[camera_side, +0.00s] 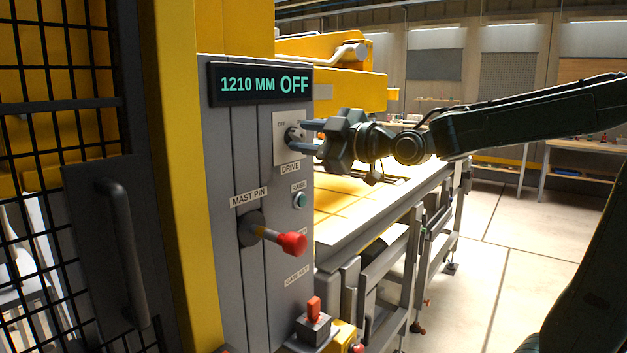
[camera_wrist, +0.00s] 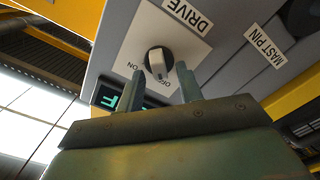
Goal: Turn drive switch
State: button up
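The drive switch is a knob (camera_side: 292,136) on a pale plate above the DRIVE label (camera_side: 290,168), on the grey control panel (camera_side: 223,150). The wrist view shows its round dark base and light handle (camera_wrist: 159,61), with ON and OFF marks beside it. My gripper (camera_side: 306,137) reaches the panel from the right. Its two fingers are apart, one above and one below the knob. In the wrist view the gripper (camera_wrist: 158,80) has its fingertips close to the knob's sides, with a gap between them. I cannot tell whether either finger touches it. The display (camera_side: 260,85) reads 1210 MM OFF.
Below the switch are a green button (camera_side: 300,201), a red-knobbed mast pin handle (camera_side: 291,244) and a red key (camera_side: 313,308). A black mesh gate (camera_side: 75,90) stands at left. A work table (camera_side: 375,210) runs behind the panel. Open floor lies right.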

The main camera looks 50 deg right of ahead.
jog(key=shift+w, duration=0.3)
grip_shut()
